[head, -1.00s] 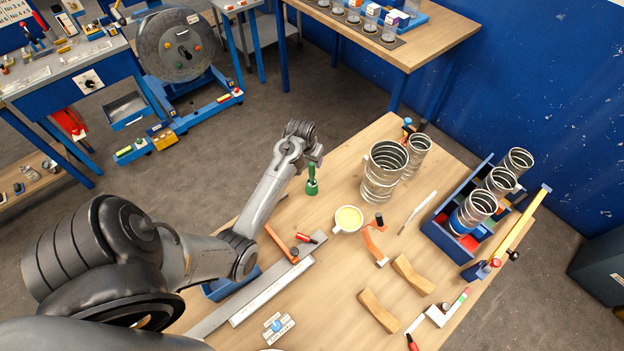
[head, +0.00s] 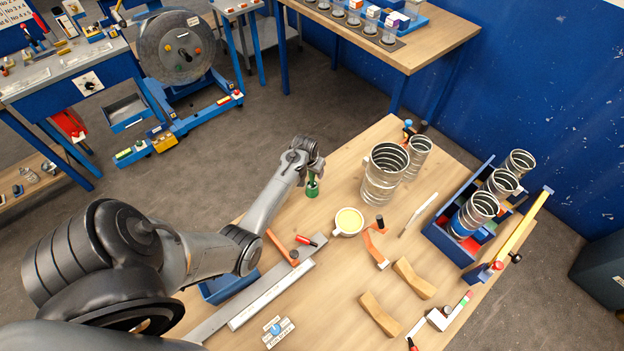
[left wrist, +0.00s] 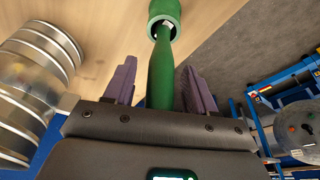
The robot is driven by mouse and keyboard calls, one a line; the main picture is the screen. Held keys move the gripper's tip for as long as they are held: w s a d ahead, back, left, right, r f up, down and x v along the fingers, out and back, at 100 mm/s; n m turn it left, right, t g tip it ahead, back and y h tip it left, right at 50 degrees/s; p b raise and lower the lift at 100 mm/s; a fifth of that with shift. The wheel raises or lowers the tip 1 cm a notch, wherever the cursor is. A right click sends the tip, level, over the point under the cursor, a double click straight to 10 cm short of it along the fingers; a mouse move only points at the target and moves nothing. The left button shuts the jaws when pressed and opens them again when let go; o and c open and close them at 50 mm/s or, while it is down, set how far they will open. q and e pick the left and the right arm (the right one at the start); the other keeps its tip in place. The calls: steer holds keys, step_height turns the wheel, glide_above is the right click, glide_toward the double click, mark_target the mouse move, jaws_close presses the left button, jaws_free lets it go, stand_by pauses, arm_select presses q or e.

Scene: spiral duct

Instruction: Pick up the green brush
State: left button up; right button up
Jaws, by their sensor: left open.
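The green brush (head: 312,187) stands upright on the wooden table, left of the large spiral duct piece. My left gripper (head: 314,170) is at the brush's upper part in the head view, partly covering it. In the left wrist view, the green brush (left wrist: 162,62) runs between the two purple fingers of my left gripper (left wrist: 155,85). The fingers are apart, with a gap showing on both sides of the handle. My right gripper is not in view.
A red-handled tool (head: 306,240) and a long metal rule (head: 270,294) lie nearer. A blue bin (head: 440,240) holds more ducts at the right.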

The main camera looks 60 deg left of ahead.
arm_select(q)
jaws_close()
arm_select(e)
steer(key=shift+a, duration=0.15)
arm_select(q)
steer(key=shift+r, duration=0.15)
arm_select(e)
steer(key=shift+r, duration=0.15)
